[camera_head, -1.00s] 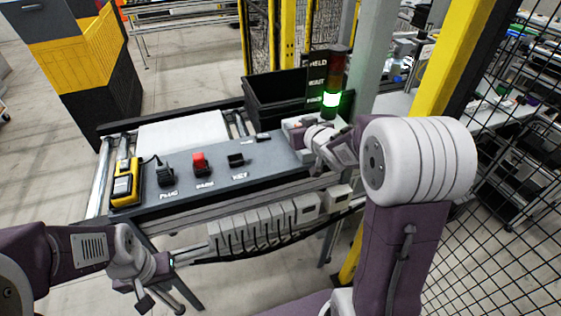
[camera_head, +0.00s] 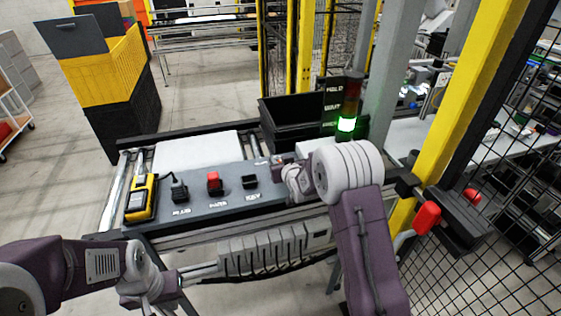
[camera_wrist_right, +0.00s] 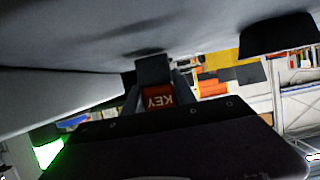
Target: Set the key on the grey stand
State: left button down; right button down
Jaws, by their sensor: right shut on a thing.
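The key, an orange-red piece lettered KEY (camera_wrist_right: 158,98), shows between the dark fingers of my right gripper in the right wrist view. My right gripper (camera_head: 284,174) is shut on it; in the head view the wrist hides the key. The gripper is over the right part of the grey panel (camera_head: 215,200), just right of a small dark stand (camera_head: 249,181) with a KEY label in front. I cannot tell whether the key touches anything. My left gripper (camera_head: 165,285) is low in front of the panel, apart from it; its fingers are unclear.
On the panel stand a yellow device (camera_head: 141,198), a dark plug piece (camera_head: 179,188) and a red block (camera_head: 214,182). Behind are a white sheet (camera_head: 195,150), a black bin (camera_head: 290,122) and a lit green signal lamp (camera_head: 346,124). A yellow post and mesh fence close the right side.

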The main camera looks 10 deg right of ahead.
jog(key=shift+w+f, duration=0.1)
jog(key=shift+f, duration=0.15)
jog(key=c, duration=1.4)
grip_release()
jog(key=shift+b, duration=0.3)
jog(key=shift+c, duration=0.2)
jog(key=o, duration=0.4)
